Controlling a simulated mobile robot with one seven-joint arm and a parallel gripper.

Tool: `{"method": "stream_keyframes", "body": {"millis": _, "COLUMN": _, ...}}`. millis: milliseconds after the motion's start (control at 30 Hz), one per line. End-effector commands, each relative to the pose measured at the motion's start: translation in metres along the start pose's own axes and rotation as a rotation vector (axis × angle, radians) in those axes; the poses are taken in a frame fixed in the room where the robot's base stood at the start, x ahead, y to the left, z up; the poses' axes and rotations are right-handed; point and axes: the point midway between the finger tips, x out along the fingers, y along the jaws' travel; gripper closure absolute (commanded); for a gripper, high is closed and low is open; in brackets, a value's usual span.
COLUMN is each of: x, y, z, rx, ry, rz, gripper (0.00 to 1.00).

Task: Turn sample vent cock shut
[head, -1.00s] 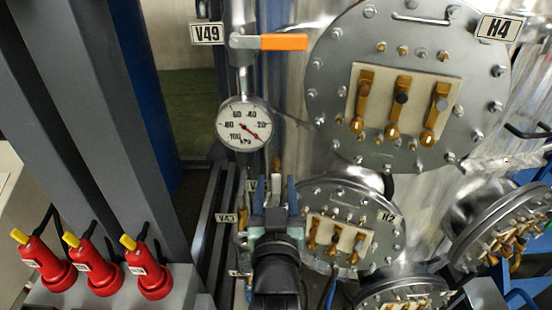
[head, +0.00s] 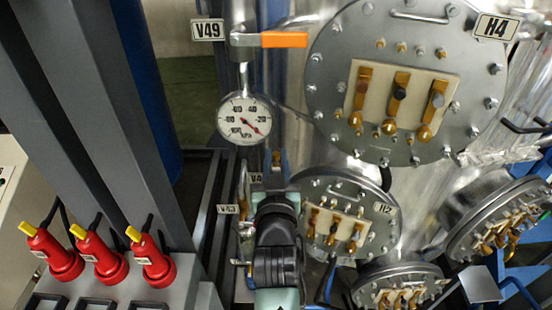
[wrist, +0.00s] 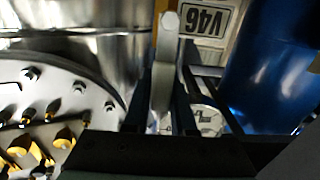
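A small pale lever handle (wrist: 165,75) stands below a V46 tag (wrist: 206,20) in the wrist view. The pictures do not name which valve is the sample vent cock. My gripper (wrist: 163,110) is around this lever, with one dark blue finger on each side. The fingers are apart, with a visible gap at the left; whether the right finger touches the lever I cannot tell.
An orange-handled valve lever (head: 284,40) beside the V49 tag (head: 207,27) lies above. The H4 flange (head: 345,55) and H2 flange (head: 385,240) with bolts and terminals stand close on the right. Red plugs (head: 103,262) stand at the lower left.

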Motion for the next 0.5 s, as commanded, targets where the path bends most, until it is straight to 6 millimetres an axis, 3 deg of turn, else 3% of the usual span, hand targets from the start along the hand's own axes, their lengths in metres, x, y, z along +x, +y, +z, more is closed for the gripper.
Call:
{"method": "stream_keyframes", "body": {"millis": 33, "x": -0.0001, "y": 0.0, "z": 0.0, "rx": 0.0, "ry": 0.0, "rz": 0.0, "gripper": 0.87}}
{"method": "stream_keyframes", "body": {"millis": 100, "x": -0.0001, "y": 0.0, "z": 0.0, "rx": 0.0, "ry": 0.0, "rz": 0.0, "gripper": 1.0}}
{"method": "stream_keyframes", "body": {"millis": 500, "x": -0.0002, "y": 0.0, "z": 0.0001, "rx": 0.0, "ry": 0.0, "rz": 0.0, "gripper": 1.0}}
